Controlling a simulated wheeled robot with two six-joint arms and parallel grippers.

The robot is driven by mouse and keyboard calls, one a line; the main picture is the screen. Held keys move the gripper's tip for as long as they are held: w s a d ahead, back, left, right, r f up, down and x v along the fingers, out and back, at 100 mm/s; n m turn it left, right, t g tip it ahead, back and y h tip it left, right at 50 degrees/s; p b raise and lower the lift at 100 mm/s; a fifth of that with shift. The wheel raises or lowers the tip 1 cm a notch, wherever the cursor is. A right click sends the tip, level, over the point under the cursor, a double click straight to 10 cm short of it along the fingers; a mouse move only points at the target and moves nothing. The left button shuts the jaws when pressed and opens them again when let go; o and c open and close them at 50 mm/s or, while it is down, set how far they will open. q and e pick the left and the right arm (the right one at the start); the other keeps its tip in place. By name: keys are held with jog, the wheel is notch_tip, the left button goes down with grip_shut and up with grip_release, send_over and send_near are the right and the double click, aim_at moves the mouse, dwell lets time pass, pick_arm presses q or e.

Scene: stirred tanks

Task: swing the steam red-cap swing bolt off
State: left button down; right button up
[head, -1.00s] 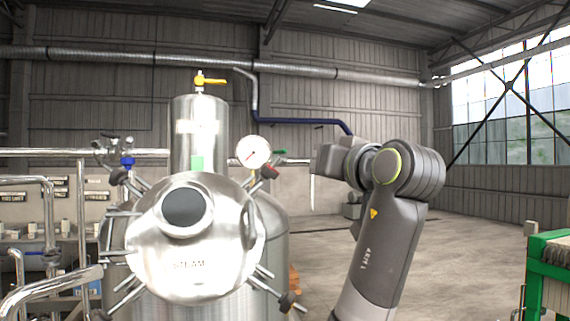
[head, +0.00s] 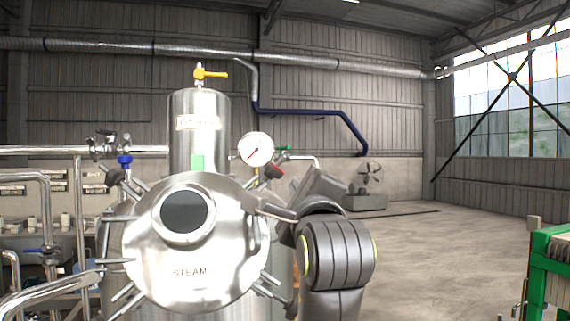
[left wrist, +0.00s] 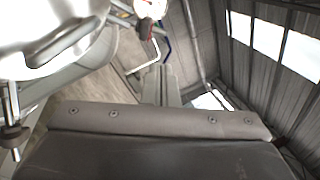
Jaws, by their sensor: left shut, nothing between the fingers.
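The steel tank lid marked STEAM (head: 190,272) faces me, with swing bolts around its rim. The red-cap swing bolt (head: 274,171) is at the lid's upper right, just below the gauge, and leans outward. Its shank is partly hidden near the lid's rim. My left gripper (head: 275,208) is shut and empty, below the red cap at the lid's right edge. Whether it touches the lid or bolt I cannot tell. The left wrist view shows the lid (left wrist: 45,35) at upper left. My right gripper is not in view.
A round white gauge (head: 256,149) stands close above the red cap. Black-capped bolts, such as the lower right one (head: 291,309), stick out around the lid. Pipes crowd the left side. Open floor (head: 430,250) lies to the right, with a green-framed stand (head: 540,262) at the edge.

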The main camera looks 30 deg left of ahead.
pick_arm(q)
jog(key=m, duration=0.2)
jog(key=p, duration=0.7)
send_near(282, 161)
jog(key=x, duration=0.6)
jog(key=shift+s, duration=0.1)
jog(key=shift+w+a+p, duration=0.3)
jog(key=shift+w+p, duration=0.1)
jog(key=shift+m, duration=0.3)
jog(key=shift+d, duration=0.25)
